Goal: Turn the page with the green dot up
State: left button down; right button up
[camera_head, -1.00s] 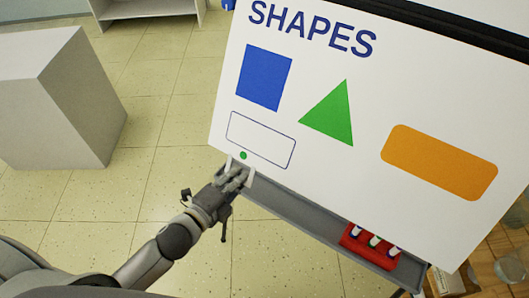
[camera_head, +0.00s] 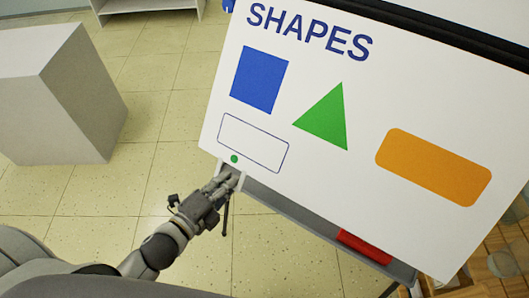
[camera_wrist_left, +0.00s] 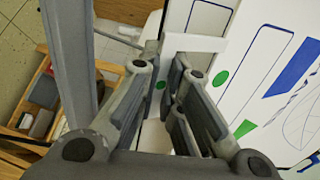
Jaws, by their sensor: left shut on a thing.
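The white page (camera_head: 310,165) headed SHAPES hangs on the easel, with a blue square, a green triangle and an orange bar on it. Its green dot (camera_head: 234,158) is near the lower left corner, beside an outlined box. My left gripper (camera_head: 230,176) is at the bottom edge just below the dot, shut on the page edge; the exact contact is hard to see. My right gripper is not in view.
A grey tray (camera_head: 290,209) runs under the page, with a red holder (camera_head: 363,247) partly covered by the page. A grey block (camera_head: 60,100) stands at the left. The floor between block and easel is clear. Glass jars (camera_head: 503,264) stand at the lower right.

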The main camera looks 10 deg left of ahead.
pick_arm(q)
jog(key=s+a+r+p, duration=0.2)
jog(key=s+r+p, duration=0.3)
jog(key=s+r, duration=0.1)
jog(key=shift+s+r+p, duration=0.3)
jog(key=shift+r+p, duration=0.05)
jog(key=shift+p, duration=0.05)
dwell(0.4)
jog(key=s+a+r+p, duration=0.1)
jog(key=s+r+p, duration=0.4)
jog(key=r+p, duration=0.2)
jog(key=shift+a+r+p, duration=0.2)
jog(key=shift+a+p, duration=0.2)
jog(key=shift+s, duration=0.1)
dwell(0.3)
